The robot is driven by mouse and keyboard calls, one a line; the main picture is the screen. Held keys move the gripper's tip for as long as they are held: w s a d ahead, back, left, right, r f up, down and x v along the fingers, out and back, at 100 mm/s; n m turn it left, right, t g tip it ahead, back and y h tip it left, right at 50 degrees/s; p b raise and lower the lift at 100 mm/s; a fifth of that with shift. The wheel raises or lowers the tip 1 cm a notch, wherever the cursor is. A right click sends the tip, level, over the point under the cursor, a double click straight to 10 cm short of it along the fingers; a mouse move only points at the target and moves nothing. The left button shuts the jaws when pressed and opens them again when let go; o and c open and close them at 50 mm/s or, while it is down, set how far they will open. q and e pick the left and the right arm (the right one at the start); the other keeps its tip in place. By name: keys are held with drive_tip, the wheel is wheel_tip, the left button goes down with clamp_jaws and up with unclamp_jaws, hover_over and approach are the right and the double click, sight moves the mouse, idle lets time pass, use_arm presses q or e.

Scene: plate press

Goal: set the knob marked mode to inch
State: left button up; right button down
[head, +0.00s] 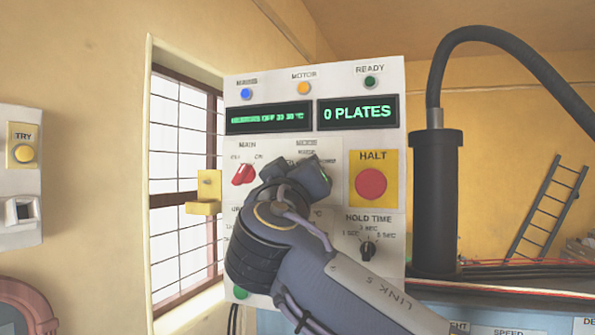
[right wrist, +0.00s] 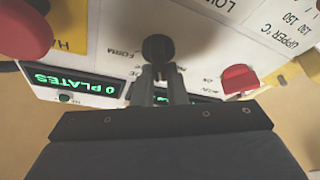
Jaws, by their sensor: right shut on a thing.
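The mode knob (right wrist: 158,48) is black and round on the white panel in the right wrist view. The fingers of my right gripper (right wrist: 163,82) are shut on it. In the head view my right gripper (head: 312,176) and wrist cover the knob, and only part of the mode label (head: 306,142) shows above. Most position words around the knob are hidden or too small to read, so I cannot tell which one it points to. My left gripper is not in view.
A red main knob (head: 243,174) sits left of my gripper, and a red halt button (head: 371,184) on yellow sits right. The hold time knob (head: 368,249) is below halt. A yellow bracket (head: 207,192) juts from the panel's left edge. The display (head: 357,112) reads 0 PLATES.

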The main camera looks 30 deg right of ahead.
drive_tip(key=shift+n+t+y+p, duration=0.15)
drive_tip(key=shift+n+y+p, duration=0.6)
drive_tip(key=shift+n, duration=1)
drive_tip(key=shift+n+t+y+p, duration=0.15)
drive_tip(key=shift+n+y+p, duration=0.55)
drive_tip(key=shift+n, duration=1.05)
drive_tip(key=shift+w+a+f, duration=0.1)
drive_tip(key=c, duration=1.5)
unclamp_jaws()
drive_tip(key=shift+o, duration=0.2)
